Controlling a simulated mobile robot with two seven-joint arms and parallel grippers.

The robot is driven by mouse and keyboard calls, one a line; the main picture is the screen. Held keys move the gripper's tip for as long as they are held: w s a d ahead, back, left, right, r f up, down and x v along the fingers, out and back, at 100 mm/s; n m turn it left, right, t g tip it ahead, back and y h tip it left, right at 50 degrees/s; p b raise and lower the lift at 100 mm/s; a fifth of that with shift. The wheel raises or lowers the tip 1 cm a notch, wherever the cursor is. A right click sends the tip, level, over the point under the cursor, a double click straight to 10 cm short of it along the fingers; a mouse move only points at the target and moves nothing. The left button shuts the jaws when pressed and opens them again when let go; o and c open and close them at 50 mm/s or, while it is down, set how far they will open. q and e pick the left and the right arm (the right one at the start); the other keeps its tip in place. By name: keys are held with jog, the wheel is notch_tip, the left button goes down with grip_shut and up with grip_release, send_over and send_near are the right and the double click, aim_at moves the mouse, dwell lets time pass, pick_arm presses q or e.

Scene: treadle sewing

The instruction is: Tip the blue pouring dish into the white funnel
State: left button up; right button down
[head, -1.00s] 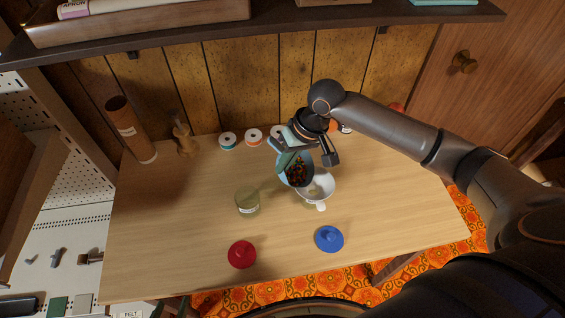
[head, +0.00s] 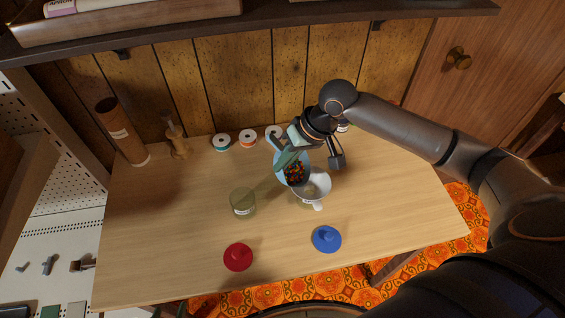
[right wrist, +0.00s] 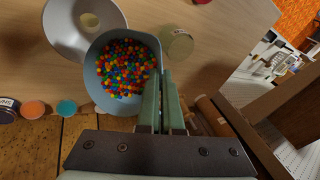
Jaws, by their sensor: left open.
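The blue pouring dish (head: 281,172), full of many-coloured beads, is held in the air by my right gripper (head: 289,160). In the right wrist view the green finger pads (right wrist: 161,95) are shut on the edge of the dish (right wrist: 101,99). The dish looks tilted, and the beads are still inside it. The white funnel (head: 318,184) stands on the table just right of the dish, whose rim partly overlaps it. The funnel (right wrist: 68,33) also shows beside the dish in the right wrist view, its centre opening visible. My left gripper is not in view.
A glass jar (head: 243,202) stands left of the funnel. A red lid (head: 238,257) and a blue lid (head: 326,239) lie at the front. Thread spools (head: 248,139), a wooden figure (head: 176,140) and a brown tube (head: 122,132) line the back. A shelf (head: 250,25) overhangs the table.

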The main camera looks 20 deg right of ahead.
jog(key=shift+s+d+r+t+y, duration=0.2)
jog(key=shift+s+t+y, duration=0.05)
jog(key=shift+t+y, duration=0.05)
jog(key=shift+s+d+r+t+y, duration=0.2)
jog(key=shift+s+d+t+y, duration=0.1)
jog(key=shift+t+y, duration=0.1)
jog(key=shift+s+d+t+y, duration=0.2)
jog(key=shift+t+y, duration=0.1)
jog(key=shift+y, duration=0.1)
jog(key=shift+d+r, duration=0.1)
dwell(0.5)
jog(key=shift+s+d+t+y+b, duration=0.55)
jog(key=shift+t+y+b, duration=0.4)
jog(key=shift+b, duration=0.2)
dwell(5.2)
